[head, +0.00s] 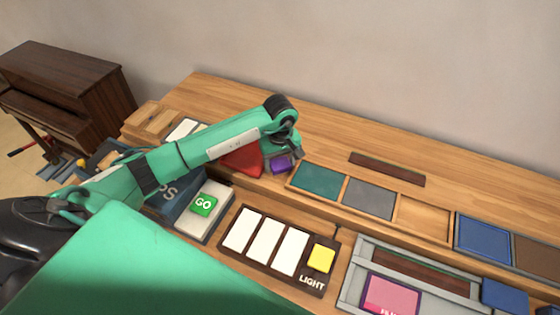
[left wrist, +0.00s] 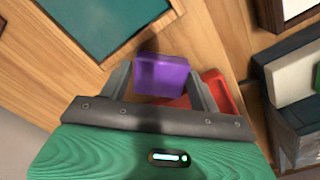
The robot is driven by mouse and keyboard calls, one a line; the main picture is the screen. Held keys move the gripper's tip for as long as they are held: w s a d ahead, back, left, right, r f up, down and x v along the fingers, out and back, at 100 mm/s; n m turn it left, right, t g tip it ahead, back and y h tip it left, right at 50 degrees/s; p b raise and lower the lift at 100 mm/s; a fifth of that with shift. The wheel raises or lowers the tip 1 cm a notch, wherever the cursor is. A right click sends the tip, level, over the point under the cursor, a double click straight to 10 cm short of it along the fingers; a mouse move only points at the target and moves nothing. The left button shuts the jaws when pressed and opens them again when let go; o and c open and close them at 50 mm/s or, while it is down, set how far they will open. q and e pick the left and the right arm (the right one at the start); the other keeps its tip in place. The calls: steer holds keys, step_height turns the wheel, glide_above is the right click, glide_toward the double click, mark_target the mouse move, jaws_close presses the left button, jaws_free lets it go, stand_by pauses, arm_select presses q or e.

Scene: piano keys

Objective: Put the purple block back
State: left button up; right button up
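The purple block (head: 280,164) is at the back ledge, between a red block and a green panel, in the head view. My left gripper (head: 290,150) reaches down over it. In the left wrist view the purple block (left wrist: 161,75) sits between the two fingertips (left wrist: 160,72), squared to them, with a finger close against each side. The gripper looks shut on it. Whether its underside touches the ledge is hidden. My right gripper is in neither view.
The red block (head: 243,160) lies just left of the purple block. The green panel (head: 318,180), a grey panel (head: 369,198) and a bare wooden recess (head: 422,218) are to the right. In front are a GO button (head: 204,205), white keys and a yellow block (head: 321,258).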

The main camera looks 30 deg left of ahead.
mark_target(280, 163)
arm_select(q)
steer(key=shift+r, duration=0.2)
steer(key=shift+w+r, duration=0.1)
steer(key=shift+r, duration=0.2)
step_height(280, 163, up, 11)
steer(key=b, duration=0.3)
steer(key=shift+r, duration=0.15)
